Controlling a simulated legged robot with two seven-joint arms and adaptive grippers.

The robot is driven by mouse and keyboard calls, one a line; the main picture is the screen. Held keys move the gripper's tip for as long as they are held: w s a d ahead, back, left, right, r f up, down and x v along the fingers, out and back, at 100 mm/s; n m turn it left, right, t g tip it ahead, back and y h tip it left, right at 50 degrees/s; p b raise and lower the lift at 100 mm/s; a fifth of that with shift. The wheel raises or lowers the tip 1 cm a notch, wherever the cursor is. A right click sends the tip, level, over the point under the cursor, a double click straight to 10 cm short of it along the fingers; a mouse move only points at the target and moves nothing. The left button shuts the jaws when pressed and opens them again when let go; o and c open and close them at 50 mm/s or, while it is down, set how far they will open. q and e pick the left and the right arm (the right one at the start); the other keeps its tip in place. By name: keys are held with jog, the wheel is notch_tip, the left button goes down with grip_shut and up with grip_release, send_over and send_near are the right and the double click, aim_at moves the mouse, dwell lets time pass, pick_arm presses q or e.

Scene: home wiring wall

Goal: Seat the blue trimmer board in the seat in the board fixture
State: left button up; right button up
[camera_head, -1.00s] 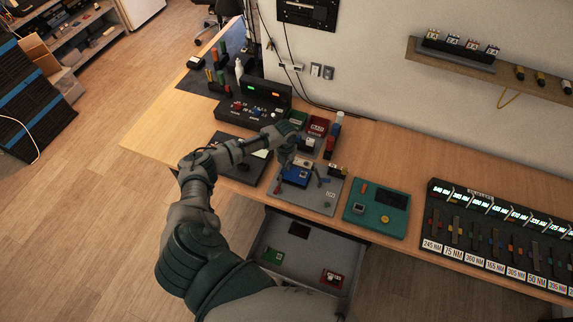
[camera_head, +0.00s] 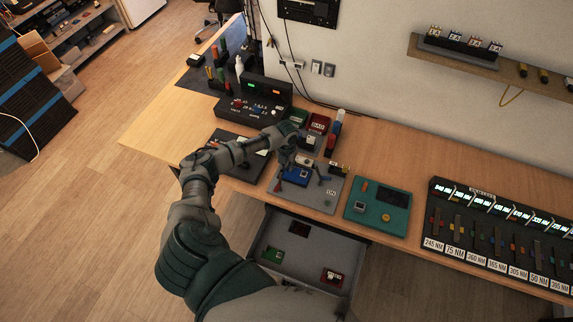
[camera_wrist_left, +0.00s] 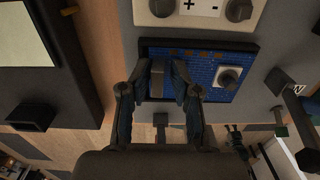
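The blue trimmer board (camera_head: 297,177) lies at the grey board fixture (camera_head: 318,198) on the bench, partly under my left gripper (camera_head: 287,161). My right gripper is not in view.
A teal panel (camera_head: 377,208) lies right of the fixture. An open drawer (camera_head: 300,255) below the bench edge holds green and red boards. A dark control box (camera_head: 252,105) and small red and green trays stand behind. A light meter-like unit (camera_wrist_left: 198,8) borders the board in the wrist view.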

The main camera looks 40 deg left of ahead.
pick_arm(q)
jog(key=shift+s, duration=0.1)
notch_tip(320, 180, up, 12)
dwell(0.7)
jog(key=shift+a+f, duration=0.1)
jog(key=shift+f, duration=0.05)
